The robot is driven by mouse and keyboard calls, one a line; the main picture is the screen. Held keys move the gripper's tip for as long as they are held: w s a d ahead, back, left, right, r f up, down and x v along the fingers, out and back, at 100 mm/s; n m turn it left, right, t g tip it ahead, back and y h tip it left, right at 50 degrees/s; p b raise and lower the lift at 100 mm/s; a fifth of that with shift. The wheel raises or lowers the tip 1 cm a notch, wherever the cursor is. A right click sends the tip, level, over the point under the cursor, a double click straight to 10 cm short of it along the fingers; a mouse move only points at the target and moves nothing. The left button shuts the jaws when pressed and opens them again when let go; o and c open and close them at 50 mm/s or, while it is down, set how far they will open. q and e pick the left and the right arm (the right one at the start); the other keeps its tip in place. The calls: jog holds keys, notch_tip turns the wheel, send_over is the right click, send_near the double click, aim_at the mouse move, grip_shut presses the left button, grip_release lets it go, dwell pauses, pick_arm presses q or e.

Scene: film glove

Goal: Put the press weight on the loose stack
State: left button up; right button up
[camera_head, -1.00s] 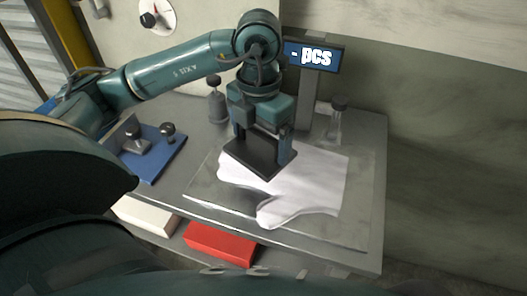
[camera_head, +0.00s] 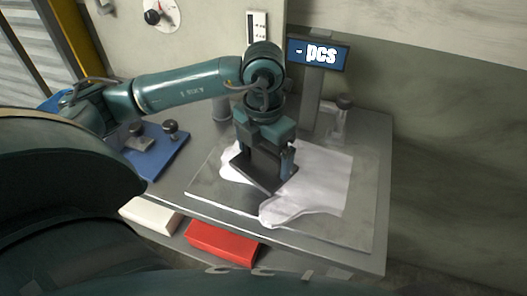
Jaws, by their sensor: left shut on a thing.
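The press weight (camera_head: 264,173) is a dark, flat, square block. My left gripper (camera_head: 265,160) is shut on it from above, with a finger at each side. The weight is over the left part of the loose stack (camera_head: 322,172), a white pile of glove-shaped film. The stack lies on a grey plate (camera_head: 355,225) on the table. The weight hides part of the stack, and I cannot tell whether the two touch. My right gripper is not in view.
A display (camera_head: 318,54) reading "- pcs" stands on a post behind the stack. A blue board (camera_head: 160,158) with knobbed fittings lies to the left. A red box (camera_head: 222,244) and a white box (camera_head: 150,215) sit below the table's front edge. A wall closes the right.

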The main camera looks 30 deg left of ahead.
aim_at(263, 149)
pick_arm(q)
jog(key=o, duration=1.1)
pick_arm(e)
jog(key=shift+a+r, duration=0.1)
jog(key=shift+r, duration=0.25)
pick_arm(q)
jog(key=shift+r, duration=0.1)
jog(key=shift+r+p, duration=0.2)
jog(key=shift+p, duration=0.25)
notch_tip(263, 149, up, 6)
jog(key=shift+w+r, duration=0.1)
notch_tip(263, 149, up, 6)
jog(key=shift+p, duration=0.3)
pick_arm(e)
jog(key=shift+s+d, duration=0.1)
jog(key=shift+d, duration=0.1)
